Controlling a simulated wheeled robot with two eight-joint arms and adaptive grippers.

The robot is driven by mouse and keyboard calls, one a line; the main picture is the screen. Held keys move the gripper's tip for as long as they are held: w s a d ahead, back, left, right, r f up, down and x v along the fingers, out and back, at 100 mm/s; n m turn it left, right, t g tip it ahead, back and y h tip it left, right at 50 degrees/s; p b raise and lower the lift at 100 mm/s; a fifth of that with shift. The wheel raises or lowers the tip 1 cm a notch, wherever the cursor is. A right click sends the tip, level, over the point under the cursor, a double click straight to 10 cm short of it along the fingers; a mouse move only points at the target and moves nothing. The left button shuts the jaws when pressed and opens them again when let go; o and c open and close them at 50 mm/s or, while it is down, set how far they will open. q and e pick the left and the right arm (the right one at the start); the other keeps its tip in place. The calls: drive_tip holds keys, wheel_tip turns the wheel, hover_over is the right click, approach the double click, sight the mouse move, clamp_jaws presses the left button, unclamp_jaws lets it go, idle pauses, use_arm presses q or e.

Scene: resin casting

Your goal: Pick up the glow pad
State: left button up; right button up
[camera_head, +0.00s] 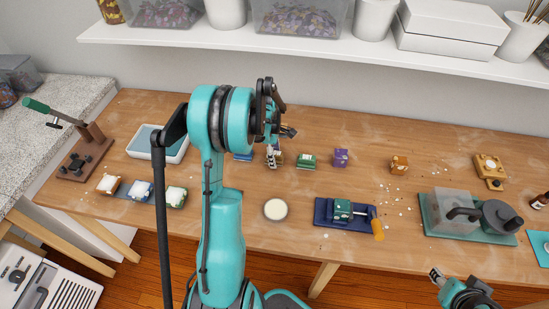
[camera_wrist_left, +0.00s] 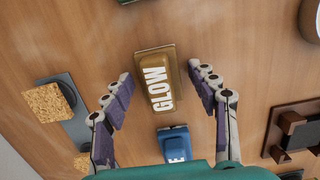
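The glow pad (camera_wrist_left: 155,70) is a brown-gold block with white letters GLOW, lying on the wooden table in the left wrist view. My left gripper (camera_wrist_left: 160,76) is open, with one purple-padded finger on each side of the pad. Gaps show between the fingers and the pad, so it is not gripped. In the head view the left gripper (camera_head: 279,145) is over the back middle of the table, and the arm and fingers hide most of the pad there. My right gripper (camera_head: 437,274) is low at the right, too small to judge its fingers.
A blue pad (camera_wrist_left: 174,143) lies close below the glow pad. Green (camera_head: 307,160), purple (camera_head: 341,157) and orange (camera_head: 399,165) pads stand to the right. A cream disc (camera_head: 275,209) and a navy tray (camera_head: 325,218) are in front. A shelf (camera_head: 200,37) runs above the table.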

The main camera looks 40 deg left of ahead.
sight(276, 153)
use_arm(q)
drive_tip(key=c, duration=0.8)
drive_tip(key=shift+r, duration=0.15)
drive_tip(key=shift+c, duration=0.2)
drive_tip(key=shift+r, duration=0.25)
wheel_tip(276, 153, up, 4)
drive_tip(key=shift+p, duration=1.15)
drive_tip(key=w+d+r+p, duration=0.1)
drive_tip(key=w+d+r, duration=0.1)
drive_tip(key=d, duration=0.1)
drive_tip(key=w+d+r+p, duration=0.1)
drive_tip(key=w+d+r, duration=0.1)
drive_tip(key=d, duration=0.1)
drive_tip(key=w+d+r+p, duration=0.1)
drive_tip(key=w+d+r, duration=0.1)
drive_tip(key=d, duration=0.1)
drive_tip(key=shift+w+d+r, duration=0.1)
drive_tip(key=shift+w+d, duration=0.2)
drive_tip(key=shift+w, duration=0.05)
